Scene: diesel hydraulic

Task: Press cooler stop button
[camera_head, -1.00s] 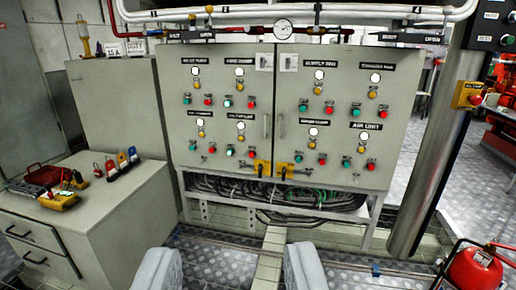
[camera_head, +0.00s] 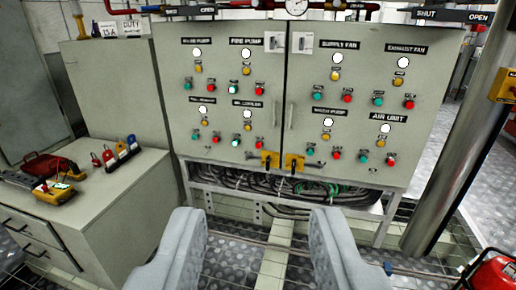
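The grey control cabinet (camera_head: 225,90) stands ahead, with labelled groups of a white lamp and yellow, green and red buttons. A lower group on the left door has a label that appears to end in "COOLER" (camera_head: 247,103), though its small print is blurred. Under it are a white lamp (camera_head: 248,114), a yellow button (camera_head: 247,127), a green button (camera_head: 236,142) and a red button (camera_head: 258,144). My gripper (camera_head: 257,215) is open and empty, its two grey fingers wide apart, below and in front of the panel, touching nothing.
A grey drawer cabinet (camera_head: 110,205) with tools stands left. A metal column (camera_head: 455,170) and a red container (camera_head: 494,276) are at the right.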

